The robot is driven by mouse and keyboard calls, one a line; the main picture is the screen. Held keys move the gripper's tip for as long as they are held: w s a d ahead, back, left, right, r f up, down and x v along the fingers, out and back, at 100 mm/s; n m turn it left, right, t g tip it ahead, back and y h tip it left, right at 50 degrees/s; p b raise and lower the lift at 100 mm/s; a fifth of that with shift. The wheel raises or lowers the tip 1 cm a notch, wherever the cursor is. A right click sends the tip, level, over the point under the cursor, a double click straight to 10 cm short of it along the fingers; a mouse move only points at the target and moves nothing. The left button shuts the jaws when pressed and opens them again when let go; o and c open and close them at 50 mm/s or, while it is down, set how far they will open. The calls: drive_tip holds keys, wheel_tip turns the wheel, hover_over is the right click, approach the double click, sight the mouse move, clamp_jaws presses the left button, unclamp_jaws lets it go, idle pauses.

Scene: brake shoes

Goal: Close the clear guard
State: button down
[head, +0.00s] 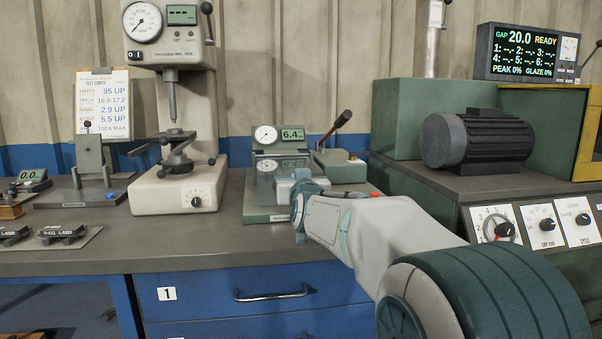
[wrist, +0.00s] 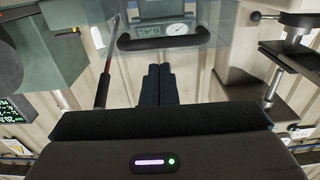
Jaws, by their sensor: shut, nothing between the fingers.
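The clear guard (wrist: 205,62) is a see-through panel with a dark bar handle (wrist: 163,37), seen in the wrist view. My gripper (wrist: 160,70) is shut and empty, its fingertips pointing at the handle and apart from it in the picture. Through the panel shows the tester (wrist: 165,10) with its round dial. In the head view this green tester (head: 278,141) reads 6.4 and stands on the bench, with my arm reaching to its front. The fingertips are hard to make out there. I cannot tell the guard's exact angle.
A tall hardness tester (head: 172,190) is on the left. A machine with a dark motor (head: 475,138) is on the right. The bench front (head: 200,255) is mostly clear.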

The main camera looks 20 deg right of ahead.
drive_tip(key=shift+d+f, duration=0.1)
drive_tip(key=shift+f, duration=0.05)
idle(0.3)
wheel_tip(320, 180, up, 4)
drive_tip(key=s+p, duration=0.2)
drive_tip(key=s+f, duration=0.4)
drive_tip(key=f, duration=0.1)
drive_tip(key=s+a+f, duration=0.1)
drive_tip(key=s+f, duration=0.1)
drive_tip(key=f, duration=0.1)
drive_tip(key=shift+f, duration=0.15)
drive_tip(key=s+a+r+g+p, duration=0.1)
drive_tip(key=s+r+g+p, duration=0.3)
drive_tip(key=s+p, duration=0.6)
drive_tip(key=s+a+r+g+y+p, duration=0.1)
drive_tip(key=s+r+g+p, duration=0.4)
drive_tip(key=s+p, duration=0.5)
drive_tip(key=s+a+r+n+g+p, duration=0.1)
drive_tip(key=s+r+g+p, duration=0.4)
drive_tip(key=s+p, duration=0.5)
drive_tip(key=g+p, duration=0.1)
drive_tip(key=p, duration=0.4)
drive_tip(key=shift+s+a+r+y, duration=0.15)
drive_tip(key=shift+a+r+y, duration=0.05)
drive_tip(key=shift+a+y, duration=0.2)
